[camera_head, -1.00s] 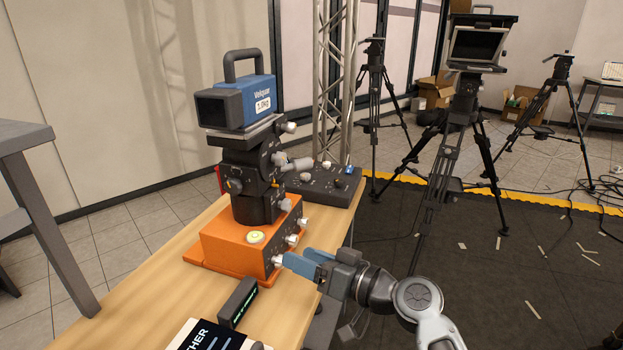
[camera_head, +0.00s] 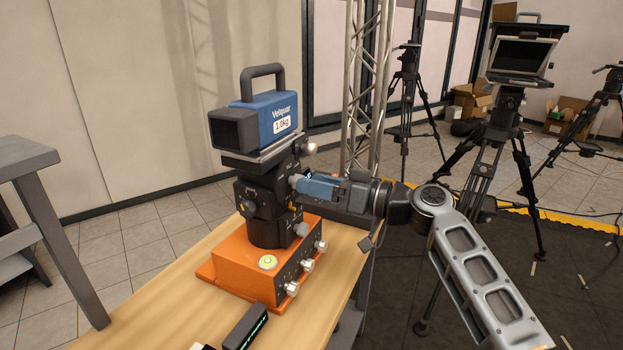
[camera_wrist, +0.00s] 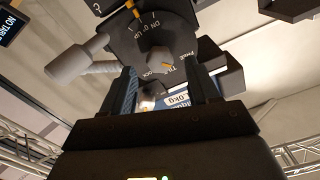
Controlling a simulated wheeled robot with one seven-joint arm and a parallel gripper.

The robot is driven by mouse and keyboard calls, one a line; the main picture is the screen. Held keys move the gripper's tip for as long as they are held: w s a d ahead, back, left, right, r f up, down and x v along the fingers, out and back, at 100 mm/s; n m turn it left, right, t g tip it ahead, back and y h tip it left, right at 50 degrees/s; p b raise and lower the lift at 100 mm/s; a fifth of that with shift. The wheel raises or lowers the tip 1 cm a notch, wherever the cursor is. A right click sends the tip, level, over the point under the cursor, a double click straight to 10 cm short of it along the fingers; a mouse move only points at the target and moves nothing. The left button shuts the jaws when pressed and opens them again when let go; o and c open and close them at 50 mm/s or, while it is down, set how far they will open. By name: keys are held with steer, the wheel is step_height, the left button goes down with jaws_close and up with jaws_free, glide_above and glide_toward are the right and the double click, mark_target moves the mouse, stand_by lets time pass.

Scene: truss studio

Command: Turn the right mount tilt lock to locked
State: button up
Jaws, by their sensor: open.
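A black tilt head (camera_head: 268,185) stands on an orange base box (camera_head: 240,262) and carries a blue-and-grey camera block (camera_head: 262,122). In the wrist view, a faceted grey knob (camera_wrist: 158,60) with an orange mark sits on the head's dark face. In the wrist view my gripper (camera_wrist: 160,75) is open, fingers on either side of the knob. Contact cannot be told.
Several silver knobs (camera_head: 307,265) stick out of the orange box's right face. A grey cylindrical handle (camera_wrist: 78,60) is left of the knob in the wrist view. A small black display (camera_head: 245,326) lies on the wooden table (camera_head: 180,300). A truss (camera_head: 368,80) stands behind.

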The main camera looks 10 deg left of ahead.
steer(key=shift+x, duration=0.9)
steer(key=shift+c, duration=0.2)
steer(key=c, duration=1)
